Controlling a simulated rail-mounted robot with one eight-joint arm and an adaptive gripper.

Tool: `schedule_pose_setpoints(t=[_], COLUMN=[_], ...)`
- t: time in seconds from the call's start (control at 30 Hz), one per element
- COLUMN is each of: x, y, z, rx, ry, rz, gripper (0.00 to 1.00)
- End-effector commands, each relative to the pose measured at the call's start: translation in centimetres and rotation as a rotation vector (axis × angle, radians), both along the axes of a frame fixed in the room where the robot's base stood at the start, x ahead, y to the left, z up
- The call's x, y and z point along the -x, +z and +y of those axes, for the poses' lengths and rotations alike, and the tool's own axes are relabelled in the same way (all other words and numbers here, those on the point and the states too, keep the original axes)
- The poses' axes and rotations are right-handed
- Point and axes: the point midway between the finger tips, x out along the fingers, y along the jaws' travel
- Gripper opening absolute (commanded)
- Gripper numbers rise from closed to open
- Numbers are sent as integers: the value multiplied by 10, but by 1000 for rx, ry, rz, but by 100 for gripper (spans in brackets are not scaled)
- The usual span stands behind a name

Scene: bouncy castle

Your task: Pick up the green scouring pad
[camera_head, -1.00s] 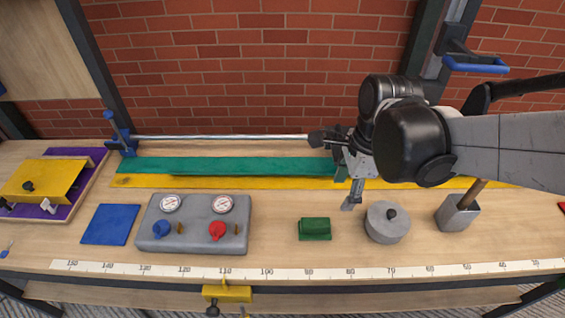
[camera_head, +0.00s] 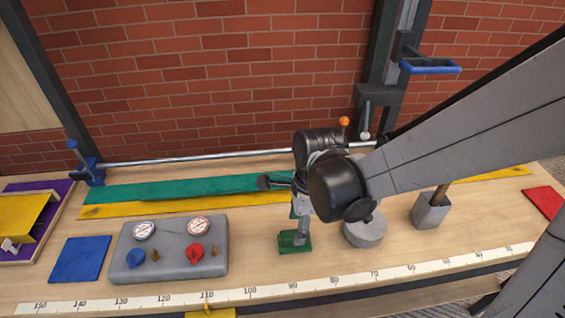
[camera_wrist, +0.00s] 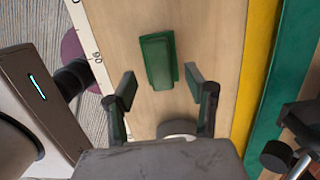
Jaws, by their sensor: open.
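The green scouring pad (camera_head: 288,243) lies on the wooden bench, between the grey gauge box and the round grey lidded pot. In the wrist view the pad (camera_wrist: 157,60) lies just beyond my open fingertips, roughly centred between them. My gripper (camera_wrist: 165,88) is open and empty there, with one finger on each side. In the head view my gripper (camera_head: 301,222) points down over the pad and hides part of it. I cannot tell the exact height of the fingertips above the bench.
The grey gauge box (camera_head: 170,250) stands left of the pad, and the round pot (camera_head: 363,232) stands close on its right. A white ruler strip (camera_head: 250,294) runs along the front edge. Yellow (camera_head: 130,211) and green boards (camera_head: 150,188) lie behind.

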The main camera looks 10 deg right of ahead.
Motion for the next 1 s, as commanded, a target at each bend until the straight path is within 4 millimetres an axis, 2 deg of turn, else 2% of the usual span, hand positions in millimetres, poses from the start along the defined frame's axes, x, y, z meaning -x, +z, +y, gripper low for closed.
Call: schedule_pose_setpoints(t=[0.4, 0.77, 1.0], x=[0, 0, 0], y=[-45, -50, -50], z=[4, 5, 5], rx=[-1, -1, -1], ry=[2, 1, 1], rz=[0, -1, 0], gripper=[49, 49, 17])
